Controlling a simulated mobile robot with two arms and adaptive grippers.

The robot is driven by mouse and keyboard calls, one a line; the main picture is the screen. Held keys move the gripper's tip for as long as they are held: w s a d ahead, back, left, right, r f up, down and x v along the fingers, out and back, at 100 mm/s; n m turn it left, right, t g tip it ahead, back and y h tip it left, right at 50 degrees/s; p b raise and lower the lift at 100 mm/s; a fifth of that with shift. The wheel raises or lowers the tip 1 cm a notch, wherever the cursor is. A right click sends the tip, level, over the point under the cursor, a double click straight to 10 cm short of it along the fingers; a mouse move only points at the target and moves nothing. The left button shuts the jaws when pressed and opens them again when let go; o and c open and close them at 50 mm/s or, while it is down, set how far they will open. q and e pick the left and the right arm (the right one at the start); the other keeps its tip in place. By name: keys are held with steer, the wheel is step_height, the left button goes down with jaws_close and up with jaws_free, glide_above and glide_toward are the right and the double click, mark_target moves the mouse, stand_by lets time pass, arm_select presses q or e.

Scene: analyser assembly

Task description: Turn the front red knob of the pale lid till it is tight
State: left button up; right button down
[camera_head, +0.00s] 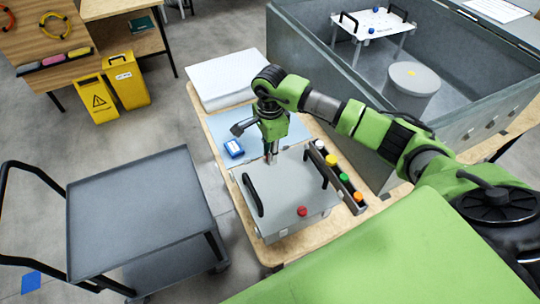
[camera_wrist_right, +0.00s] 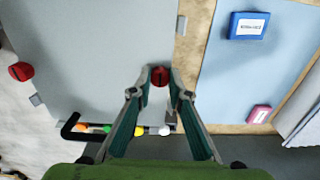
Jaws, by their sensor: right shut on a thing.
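The pale lid (camera_head: 285,187) is a light grey panel on a box on the wooden table, with two black handles. One red knob (camera_head: 301,211) stands on its near edge in the head view, clear of any gripper; it also shows at the left of the wrist view (camera_wrist_right: 20,71). My right gripper (camera_head: 271,158) points down at the lid's far edge. In the wrist view its fingertips (camera_wrist_right: 160,80) are closed on a second red knob (camera_wrist_right: 160,75), which the gripper largely hides in the head view. My left gripper is not in view.
A dark rail with coloured knobs (camera_head: 343,177) lies right of the lid. A blue box (camera_head: 234,148) sits on a pale blue sheet behind it. A large grey open housing (camera_head: 325,95) stands at the back right. A grey cart (camera_head: 140,210) is at left.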

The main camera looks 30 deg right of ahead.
steer(key=c, duration=1.9)
jaws_free()
step_height(320, 180, up, 12)
